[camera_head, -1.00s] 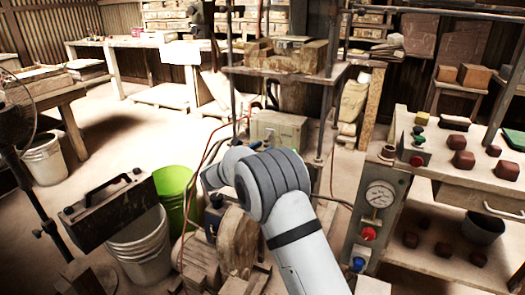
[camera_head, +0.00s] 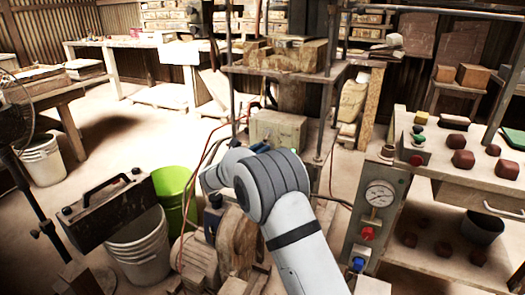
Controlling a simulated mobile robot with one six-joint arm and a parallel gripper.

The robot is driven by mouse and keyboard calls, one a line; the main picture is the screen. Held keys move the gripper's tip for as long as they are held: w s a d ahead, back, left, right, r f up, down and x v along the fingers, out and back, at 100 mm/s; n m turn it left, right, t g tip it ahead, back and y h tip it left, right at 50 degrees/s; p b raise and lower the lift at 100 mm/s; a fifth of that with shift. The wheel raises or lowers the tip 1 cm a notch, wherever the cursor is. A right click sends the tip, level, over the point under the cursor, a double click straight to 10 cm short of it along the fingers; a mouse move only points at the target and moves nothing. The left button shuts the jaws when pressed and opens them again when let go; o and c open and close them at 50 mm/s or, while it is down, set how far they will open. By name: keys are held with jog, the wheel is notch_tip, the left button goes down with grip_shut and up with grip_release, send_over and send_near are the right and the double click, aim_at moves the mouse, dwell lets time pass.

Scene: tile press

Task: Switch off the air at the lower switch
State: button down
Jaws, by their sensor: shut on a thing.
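The metal control panel (camera_head: 388,205) stands at the right, with a round pressure gauge (camera_head: 379,194) on its front. Below the gauge is a red knob (camera_head: 368,233), and lower still a blue knob (camera_head: 358,265). I cannot tell the setting of either knob. A small box with a green and a red button (camera_head: 416,146) sits on the bench beside the panel's top. My white arm rises from the bottom centre and bends away to the left, well left of the panel. My gripper is not visible; its end is hidden beyond the arm.
A press frame (camera_head: 285,68) stands behind the arm. A wooden wheel and motor (camera_head: 237,240) stand close to its left. A dark toolbox (camera_head: 105,210), a white bucket (camera_head: 140,245) and a green bucket (camera_head: 176,195) are at the left. A bench (camera_head: 480,185) with red blocks is right.

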jog(key=shift+w+d+f+m+t+h+b, duration=0.15)
jog(key=shift+f+m+t+h+b, duration=0.65)
jog(key=shift+h+b, duration=0.85)
jog(key=shift+w+f+m+t+h+b, duration=0.1)
jog(key=shift+f+m+t+h+b, duration=0.8)
jog(key=shift+b, duration=1.4)
jog(key=shift+w+d+f+m+t+h+b, duration=0.15)
jog(key=shift+f+m+t+h+b, duration=0.6)
jog(key=shift+h+b, duration=0.95)
jog(key=shift+a+f+t+b, duration=0.1)
jog(key=shift+t+b, duration=0.2)
jog(key=shift+t, duration=0.05)
jog(key=c, duration=1.4)
grip_release()
jog(key=shift+a, duration=0.1)
jog(key=p+v, duration=0.2)
jog(key=v, duration=0.5)
jog(key=shift+s+a+f, duration=0.15)
jog(key=shift+s, duration=0.1)
